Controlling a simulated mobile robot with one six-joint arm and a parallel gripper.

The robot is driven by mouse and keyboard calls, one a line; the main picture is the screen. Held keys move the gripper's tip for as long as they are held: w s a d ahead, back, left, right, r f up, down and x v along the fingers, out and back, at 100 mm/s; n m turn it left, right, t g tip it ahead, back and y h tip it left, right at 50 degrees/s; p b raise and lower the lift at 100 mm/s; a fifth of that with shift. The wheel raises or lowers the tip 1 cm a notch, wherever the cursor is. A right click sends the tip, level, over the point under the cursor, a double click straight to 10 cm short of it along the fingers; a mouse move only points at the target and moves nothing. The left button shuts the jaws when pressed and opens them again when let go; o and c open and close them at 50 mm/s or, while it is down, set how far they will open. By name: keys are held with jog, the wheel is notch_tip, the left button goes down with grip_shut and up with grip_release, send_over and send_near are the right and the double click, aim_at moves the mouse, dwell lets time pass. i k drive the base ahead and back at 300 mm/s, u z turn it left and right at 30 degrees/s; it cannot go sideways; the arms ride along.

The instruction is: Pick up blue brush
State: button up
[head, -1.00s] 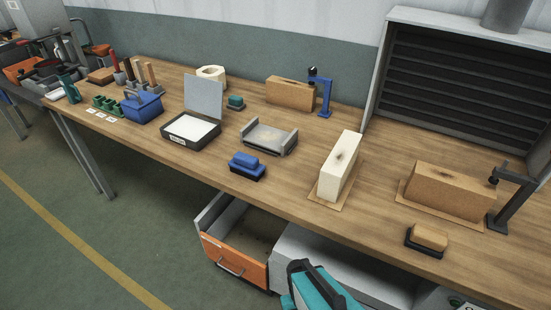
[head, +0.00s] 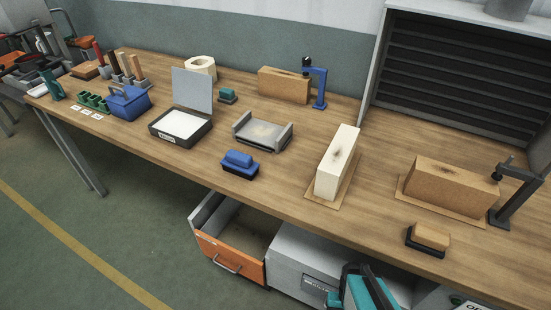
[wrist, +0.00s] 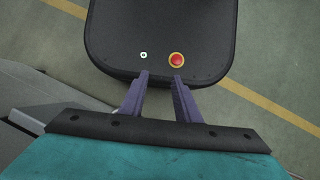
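The blue brush (head: 239,163) has a blue block handle on a dark bristle base. It lies near the front edge of the workbench (head: 290,181) in the head view, in front of a grey metal holder. My gripper (wrist: 161,76) shows in the wrist view with two purple fingers apart and nothing between them. It points down over my dark base and the floor, away from the brush. The brush is not in the wrist view. In the head view, only teal and black parts of my arm show at the bottom right.
The grey holder (head: 262,134) stands behind the brush, and a lidded tray (head: 181,136) is to its left. A tall cream block (head: 336,165) stands to its right. An open orange drawer (head: 230,257) juts out below the bench edge. A tan-topped brush (head: 428,238) lies further right.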

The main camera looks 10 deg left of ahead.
aim_at(236, 163)
jog(key=u, duration=0.05)
jog(key=k, duration=1.4)
jog(key=u, duration=1.1)
jog(key=i, duration=1.45)
jog(key=z, duration=0.65)
jog(key=i, duration=0.3)
jog(key=z, duration=0.05)
